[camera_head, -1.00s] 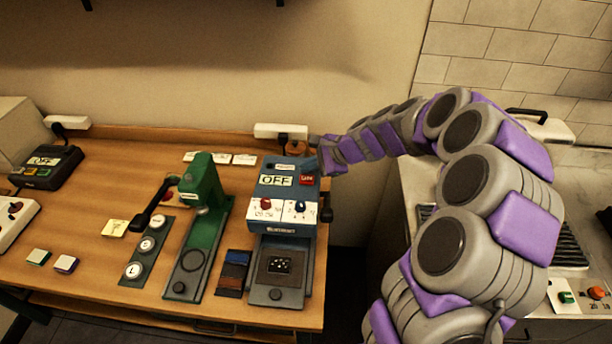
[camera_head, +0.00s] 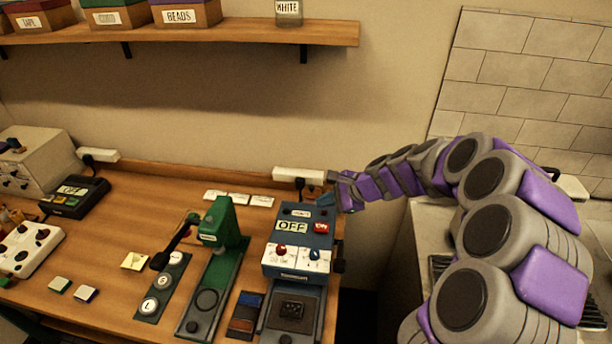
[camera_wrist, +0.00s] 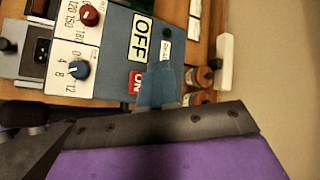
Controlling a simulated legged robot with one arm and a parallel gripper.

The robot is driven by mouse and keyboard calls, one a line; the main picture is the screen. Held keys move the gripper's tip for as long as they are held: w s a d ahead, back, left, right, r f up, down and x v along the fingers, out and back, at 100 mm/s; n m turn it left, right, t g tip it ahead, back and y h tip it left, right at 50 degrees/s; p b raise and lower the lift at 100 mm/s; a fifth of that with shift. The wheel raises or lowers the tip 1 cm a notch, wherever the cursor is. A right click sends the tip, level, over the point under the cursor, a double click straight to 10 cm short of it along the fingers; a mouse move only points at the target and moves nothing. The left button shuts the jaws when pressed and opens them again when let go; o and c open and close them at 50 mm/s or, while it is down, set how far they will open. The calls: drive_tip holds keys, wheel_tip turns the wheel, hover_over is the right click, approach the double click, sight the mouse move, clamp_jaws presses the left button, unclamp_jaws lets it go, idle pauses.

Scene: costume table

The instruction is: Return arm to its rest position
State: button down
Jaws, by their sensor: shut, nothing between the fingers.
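My arm, in purple and grey segments, reaches in from the right in the head view. My gripper (camera_head: 331,195) is at its tip, at the upper right edge of the blue machine (camera_head: 297,218) with an OFF label. In the wrist view my gripper (camera_wrist: 159,85) is shut with nothing in it. I cannot tell whether the fingertips touch the machine.
A green press (camera_head: 216,260) stands left of the machine on the wooden table (camera_head: 110,240). A white power strip (camera_head: 298,176) is behind the machine. A shelf (camera_head: 200,37) with boxes hangs above. A counter (camera_head: 425,225) lies under my arm at right.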

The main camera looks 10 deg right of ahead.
drive_tip(key=s+a+r+n+g+h+b, duration=0.15)
drive_tip(key=s+a+n, duration=0.3)
drive_tip(key=s, duration=0.45)
drive_tip(key=s+a+r+n+g, duration=0.25)
drive_tip(key=s+a+n, duration=0.2)
drive_tip(key=s, duration=0.55)
drive_tip(key=s+d+f+n+g+h+b, duration=0.1)
drive_tip(key=s+d+n+h, duration=0.2)
drive_tip(key=s, duration=0.8)
drive_tip(key=s+d+f+n+g+h+b, duration=0.1)
drive_tip(key=s+d+f+n+g+h, duration=0.1)
drive_tip(key=s, duration=0.9)
drive_tip(key=d+n+h, duration=0.1)
drive_tip(key=d+n, duration=0.1)
drive_tip(key=d, duration=0.1)
drive_tip(key=shift+s+d, duration=0.2)
